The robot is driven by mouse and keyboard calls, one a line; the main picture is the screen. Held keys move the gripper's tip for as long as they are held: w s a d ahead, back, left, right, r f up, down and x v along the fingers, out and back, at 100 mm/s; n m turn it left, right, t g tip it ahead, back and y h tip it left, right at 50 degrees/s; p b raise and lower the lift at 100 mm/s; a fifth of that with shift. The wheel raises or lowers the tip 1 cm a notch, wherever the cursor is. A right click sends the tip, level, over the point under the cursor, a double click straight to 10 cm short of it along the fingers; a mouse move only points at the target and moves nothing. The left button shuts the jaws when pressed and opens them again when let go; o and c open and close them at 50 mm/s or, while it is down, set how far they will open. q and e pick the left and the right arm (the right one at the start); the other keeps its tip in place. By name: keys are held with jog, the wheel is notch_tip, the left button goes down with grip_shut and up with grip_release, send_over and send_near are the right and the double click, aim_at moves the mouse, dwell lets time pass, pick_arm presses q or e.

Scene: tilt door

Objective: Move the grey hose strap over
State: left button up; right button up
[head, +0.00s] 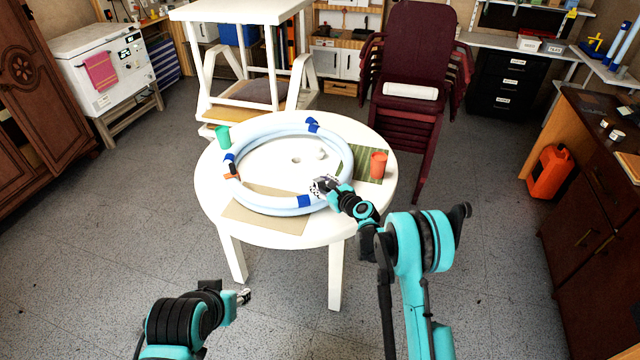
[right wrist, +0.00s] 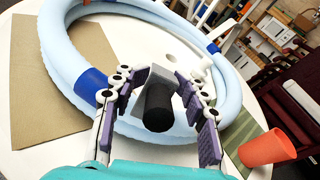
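A coiled pale blue hose (head: 258,130) lies on the round white table (head: 212,185); it also shows in the right wrist view (right wrist: 57,50). A grey strap (right wrist: 137,77) sits at the hose between my right gripper's fingers (right wrist: 163,112), with a black cylinder (right wrist: 158,108) in front of it. The fingers are spread with gaps on both sides of the cylinder. In the head view my right gripper (head: 324,186) is over the hose's near right side and hides the strap. My left gripper (head: 243,296) is low, in front of the table; its finger opening is too small to judge.
Blue bands (head: 306,201) wrap the hose in several places. A green cup (head: 223,136), an orange cup (head: 378,165) on a green mat (head: 360,152), and a tan sheet (head: 262,217) are on the table. Stacked maroon chairs (head: 415,50) stand behind it.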

jog(key=v, duration=1.1)
jog(key=shift+s+d, duration=0.2)
jog(key=shift+s, duration=0.1)
